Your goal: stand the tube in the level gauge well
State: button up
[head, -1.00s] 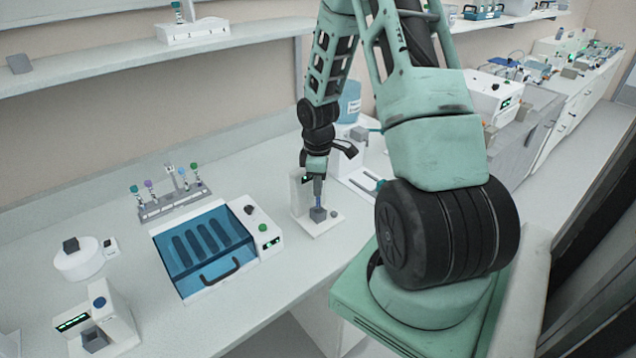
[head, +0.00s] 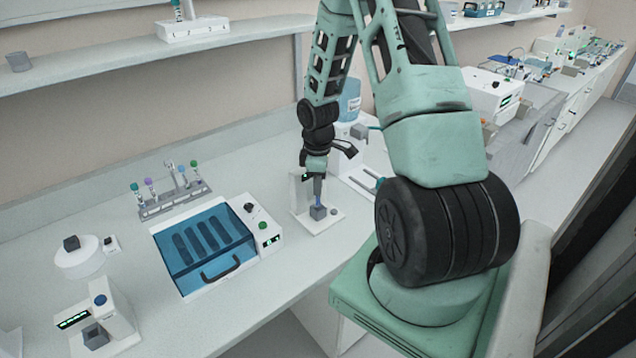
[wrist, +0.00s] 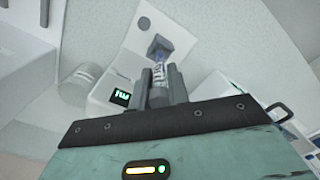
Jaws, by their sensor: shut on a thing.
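My gripper (head: 317,188) points down over the level gauge (head: 298,186), a white device with a green display and a flat base. In the wrist view, the gripper's two grey fingers (wrist: 162,82) are shut on the tube (wrist: 167,74), a clear tube with a printed label and some blue. The tube's lower end meets the grey well block (wrist: 160,46) on the gauge's base. The well block also shows in the head view (head: 318,212). The tube looks roughly upright; I cannot tell how deep it sits in the well. The fingers hide its upper part.
A blue-lidded box (head: 205,250) stands left of the gauge. A rack (head: 172,203) with several capped tubes is behind it. A white device with a green display (head: 100,320) and a round white device (head: 78,262) are farther left. Bench in front of the gauge is clear.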

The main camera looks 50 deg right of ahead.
jog(key=shift+f, duration=0.15)
jog(key=shift+f+b, duration=0.3)
jog(key=shift+f, duration=0.05)
jog(key=shift+f, duration=0.45)
jog(key=shift+f+b, duration=0.3)
jog(key=shift+b, duration=0.1)
dwell(0.3)
jog(key=o, duration=0.9)
jog(key=shift+r, duration=0.15)
